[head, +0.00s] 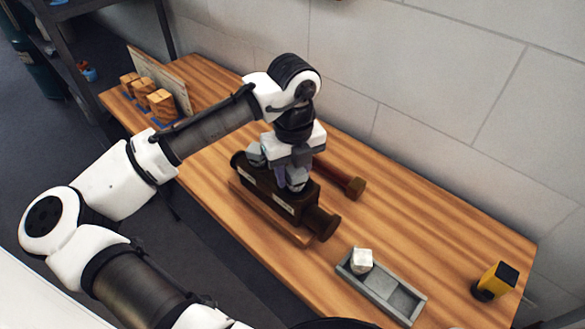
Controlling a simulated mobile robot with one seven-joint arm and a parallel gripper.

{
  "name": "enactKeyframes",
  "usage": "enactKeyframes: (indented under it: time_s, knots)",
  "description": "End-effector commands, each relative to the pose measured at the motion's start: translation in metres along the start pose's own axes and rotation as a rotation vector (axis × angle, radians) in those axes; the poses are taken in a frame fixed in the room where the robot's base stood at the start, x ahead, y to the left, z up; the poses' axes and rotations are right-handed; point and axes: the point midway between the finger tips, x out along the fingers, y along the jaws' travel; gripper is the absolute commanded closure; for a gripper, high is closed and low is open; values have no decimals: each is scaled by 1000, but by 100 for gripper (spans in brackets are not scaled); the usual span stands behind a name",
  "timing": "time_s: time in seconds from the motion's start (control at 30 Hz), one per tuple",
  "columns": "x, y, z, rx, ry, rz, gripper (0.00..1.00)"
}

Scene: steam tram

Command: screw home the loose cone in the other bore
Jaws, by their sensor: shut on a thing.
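A dark brown block-like body (258,192) with round flanged ends lies on the wooden table, with pale labels on its near side. My gripper (281,178) points down over the top of this body. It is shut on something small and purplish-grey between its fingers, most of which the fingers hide. I take it to be the loose cone, but its shape does not show. The bores are hidden under my gripper, so I cannot tell how the held piece sits in one.
A reddish-brown rod with a flanged end (353,187) lies behind the body. A grey two-part tray (405,303) holds a white block (362,260) in its left compartment. A yellow-and-black object (495,281) stands far right. Wooden blocks (161,105) stand by a board at far left.

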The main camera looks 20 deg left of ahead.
Motion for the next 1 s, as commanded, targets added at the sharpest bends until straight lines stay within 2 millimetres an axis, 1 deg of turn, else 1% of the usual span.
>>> enactKeyframes:
  time_s: [0.1,0.2,0.57,0.8,0.9,1.0]
  knots:
    - [-1,-3,-1,134,3,-5,94]
    - [-1,-3,0,207,1,-2,94]
    - [-1,-4,0,253,0,-2,94]
    - [0,-7,-2,510,0,-4,94]
    - [0,-7,-2,568,1,-1,94]
    - [-1,-7,-2,578,1,-1,94]
